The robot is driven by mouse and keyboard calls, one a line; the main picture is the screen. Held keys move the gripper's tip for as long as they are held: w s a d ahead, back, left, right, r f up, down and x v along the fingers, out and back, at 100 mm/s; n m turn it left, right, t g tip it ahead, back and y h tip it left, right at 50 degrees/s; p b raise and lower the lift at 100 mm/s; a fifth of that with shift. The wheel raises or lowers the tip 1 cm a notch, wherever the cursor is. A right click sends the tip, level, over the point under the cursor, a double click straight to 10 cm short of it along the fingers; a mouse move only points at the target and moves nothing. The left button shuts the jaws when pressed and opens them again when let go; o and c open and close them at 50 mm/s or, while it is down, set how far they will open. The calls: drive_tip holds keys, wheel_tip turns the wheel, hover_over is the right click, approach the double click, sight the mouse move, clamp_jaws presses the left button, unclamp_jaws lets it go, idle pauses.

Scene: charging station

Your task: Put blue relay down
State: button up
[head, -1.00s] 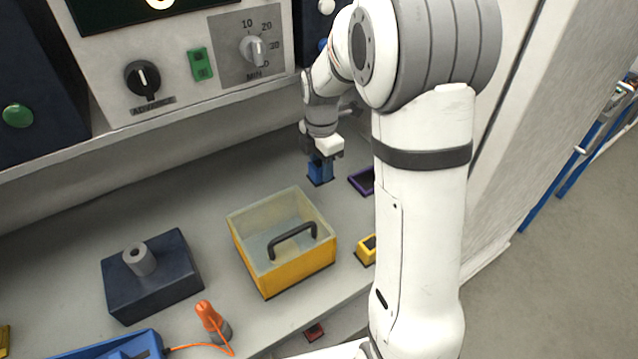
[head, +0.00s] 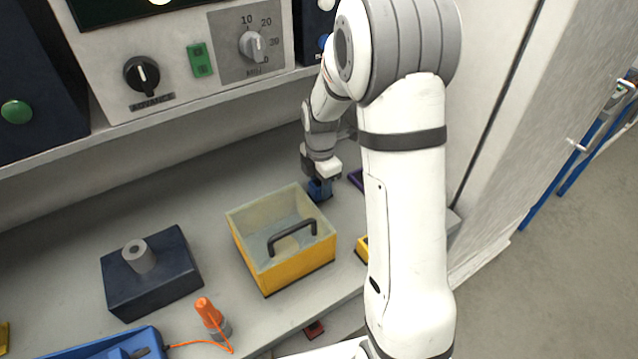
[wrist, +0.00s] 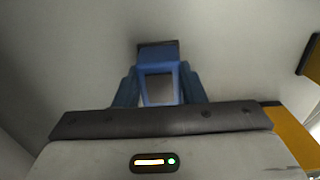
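The blue relay (head: 319,191) is just behind the back right corner of the yellow box, close to the worktop. I cannot tell whether it touches the surface. My gripper (head: 321,180) points down over it. In the wrist view, the blue relay (wrist: 158,58) sits between the two fingers of my gripper (wrist: 158,88), which close on its sides. Its lower end is partly hidden by the fingers and the gripper body.
The yellow box (head: 290,270) with a dark handle stands just in front of the relay. A purple-rimmed holder (head: 356,179) and a yellow one (head: 361,249) are partly hidden by my arm. A dark block (head: 150,275) stands left. The grey worktop (head: 180,200) behind is clear.

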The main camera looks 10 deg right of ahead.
drive_tip(key=o, duration=0.4)
drive_tip(key=shift+o, duration=0.2)
drive_tip(key=shift+r, duration=0.1)
wheel_tip(320, 180, up, 11)
drive_tip(key=s+r+m+t, duration=0.1)
drive_tip(key=s+r+m, duration=0.1)
drive_tip(key=s+m, duration=0.8)
drive_tip(key=s+r+m+t, duration=0.1)
drive_tip(key=s+r+m, duration=0.1)
drive_tip(key=s+m, duration=0.9)
drive_tip(key=shift+s+a+r+m+p, duration=0.3)
drive_tip(key=shift+s+r+p, duration=0.1)
drive_tip(key=shift+s, duration=0.3)
